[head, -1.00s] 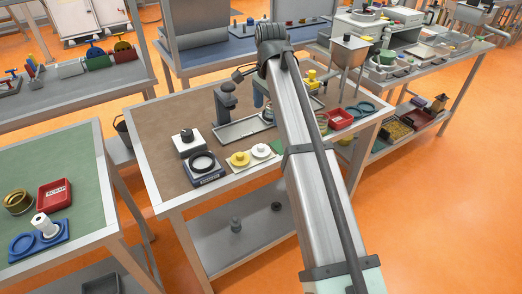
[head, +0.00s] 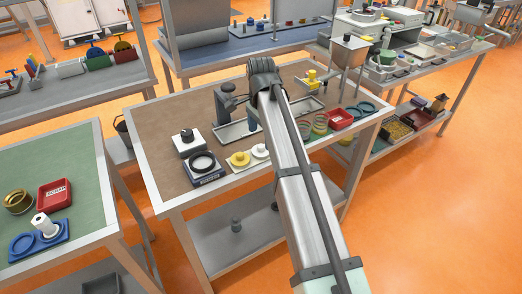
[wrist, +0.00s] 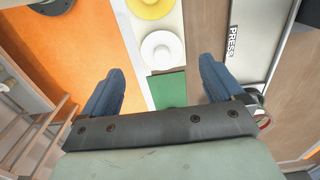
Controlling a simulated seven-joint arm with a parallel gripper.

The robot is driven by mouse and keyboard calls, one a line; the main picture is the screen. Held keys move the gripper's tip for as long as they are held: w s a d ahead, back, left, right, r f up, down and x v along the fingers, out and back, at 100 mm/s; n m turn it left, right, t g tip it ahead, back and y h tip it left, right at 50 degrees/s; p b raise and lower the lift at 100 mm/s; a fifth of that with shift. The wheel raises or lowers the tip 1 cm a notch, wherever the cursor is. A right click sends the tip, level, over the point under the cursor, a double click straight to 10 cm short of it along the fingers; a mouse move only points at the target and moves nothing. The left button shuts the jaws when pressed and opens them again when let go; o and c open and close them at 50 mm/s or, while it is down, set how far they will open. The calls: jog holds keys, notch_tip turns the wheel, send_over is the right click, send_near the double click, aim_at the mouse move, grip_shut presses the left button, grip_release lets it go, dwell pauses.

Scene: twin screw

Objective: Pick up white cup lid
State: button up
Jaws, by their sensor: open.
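In the head view the lid (head: 260,151) sits on the brown-topped bench, beside a yellow lid (head: 240,159). My gripper (wrist: 161,70) is open and empty, its two blue fingers apart, with the lid ahead of the gap between them. No contact with the lid shows. In the head view I cannot clearly make out my fingers near the arm.
The yellow lid (wrist: 151,6) is close beyond the white one. A green patch (wrist: 169,90) lies on the strip between my fingers. A grey tray marked PRESS (wrist: 232,62) is to the right. A black ring on a blue base (head: 203,164) stands left of the lids.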

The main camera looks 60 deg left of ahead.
aim_at(261, 145)
notch_tip(261, 145, down, 5)
jog(key=shift+w+a, duration=0.1)
jog(key=shift+a, duration=0.05)
jog(key=c, duration=1.1)
